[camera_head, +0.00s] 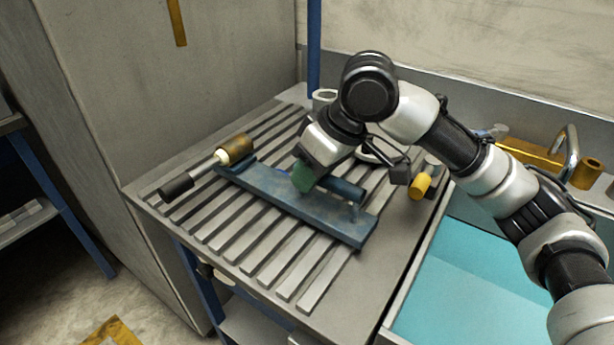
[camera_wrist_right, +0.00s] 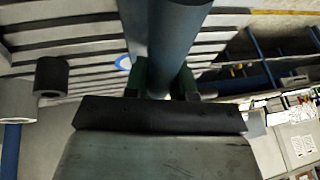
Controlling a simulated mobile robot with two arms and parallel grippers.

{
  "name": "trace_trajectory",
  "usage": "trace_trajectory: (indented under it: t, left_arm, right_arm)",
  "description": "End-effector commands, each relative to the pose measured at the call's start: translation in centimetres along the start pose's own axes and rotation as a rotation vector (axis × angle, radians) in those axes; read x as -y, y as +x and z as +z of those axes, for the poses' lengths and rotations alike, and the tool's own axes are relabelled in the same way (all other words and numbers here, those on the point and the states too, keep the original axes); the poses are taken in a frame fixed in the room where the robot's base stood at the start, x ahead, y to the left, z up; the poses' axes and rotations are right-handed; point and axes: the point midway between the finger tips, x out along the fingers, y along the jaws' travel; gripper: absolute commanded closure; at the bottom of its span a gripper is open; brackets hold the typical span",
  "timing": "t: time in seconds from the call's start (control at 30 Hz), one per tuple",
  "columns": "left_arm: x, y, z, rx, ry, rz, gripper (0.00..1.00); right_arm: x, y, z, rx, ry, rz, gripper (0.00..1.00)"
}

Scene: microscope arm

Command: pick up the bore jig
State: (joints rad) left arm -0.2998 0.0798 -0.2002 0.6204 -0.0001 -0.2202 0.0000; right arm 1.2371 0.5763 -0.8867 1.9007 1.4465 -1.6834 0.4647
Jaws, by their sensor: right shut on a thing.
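The bore jig (camera_head: 325,219), as I take it, is a long blue plate with a raised blue bar along it. It lies on the slatted grey table (camera_head: 205,245). The head view does not show clearly whether the plate touches the slats all along. My left gripper is not in view.
A mallet-like tool (camera_head: 208,168) with a brown head and black grip lies left of the jig. A yellow-ended part (camera_head: 420,186) and a pale cup (camera_head: 323,97) stand near the table's right and back. A turquoise basin (camera_head: 470,270) is at the right.

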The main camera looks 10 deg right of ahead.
Motion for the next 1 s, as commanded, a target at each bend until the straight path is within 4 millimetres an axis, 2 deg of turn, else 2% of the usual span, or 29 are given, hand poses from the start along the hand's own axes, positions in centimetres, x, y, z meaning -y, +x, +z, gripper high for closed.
trace_trajectory:
  t: [0.27,0.43,0.7,1.0]
  left_arm:
    - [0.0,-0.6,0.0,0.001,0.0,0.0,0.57]
    - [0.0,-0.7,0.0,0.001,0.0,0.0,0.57]
    - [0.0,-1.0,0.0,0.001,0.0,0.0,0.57]
    - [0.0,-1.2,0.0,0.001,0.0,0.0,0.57]
  right_arm:
    - [0.7,-3.3,-1.2,-0.008,-0.001,0.001,1.0]
    - [0.7,-5.5,0.7,-0.007,-0.001,0.003,1.0]
    - [0.8,-10.4,4.3,-0.007,0.001,0.004,1.0]
    - [1.0,-13.3,6.5,-0.005,0.0,0.002,1.0]
